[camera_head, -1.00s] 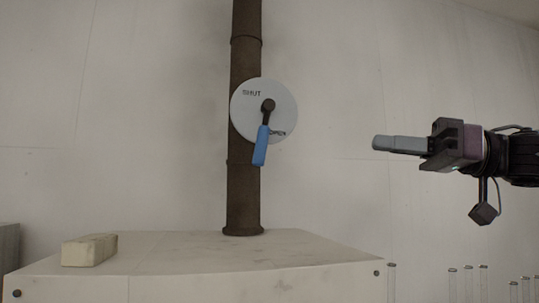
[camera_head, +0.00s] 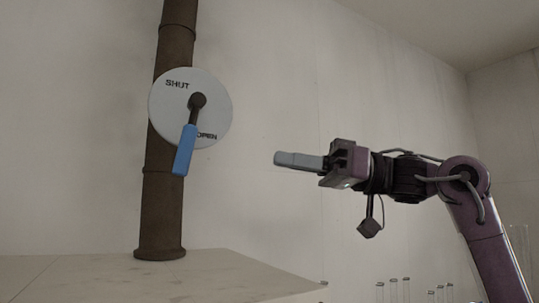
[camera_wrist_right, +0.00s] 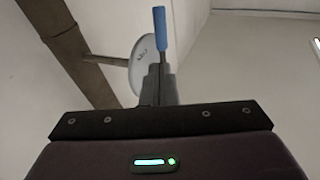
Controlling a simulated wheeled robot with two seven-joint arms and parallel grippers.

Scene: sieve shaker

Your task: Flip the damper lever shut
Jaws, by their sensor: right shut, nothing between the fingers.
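The damper lever (camera_head: 186,150) has a dark arm and a blue grip. It hangs down from the hub of a pale round dial (camera_head: 165,105) on a brown vertical pipe. The dial reads SHUT at its upper left and OPEN at its lower right; the lever points down, just left of the word OPEN. My right gripper (camera_head: 277,159) is shut and empty, to the right of the lever and apart from it. In the right wrist view the blue grip (camera_wrist_right: 161,29) shows beyond the closed fingers (camera_wrist_right: 160,84), with the dial (camera_wrist_right: 139,62) behind. My left gripper is not in view.
The brown pipe (camera_head: 161,215) rises from a pale flat-topped block (camera_head: 215,278) below. Several glass tubes (camera_head: 394,290) stand at the lower right, under my right arm. The space between my right gripper and the lever is clear.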

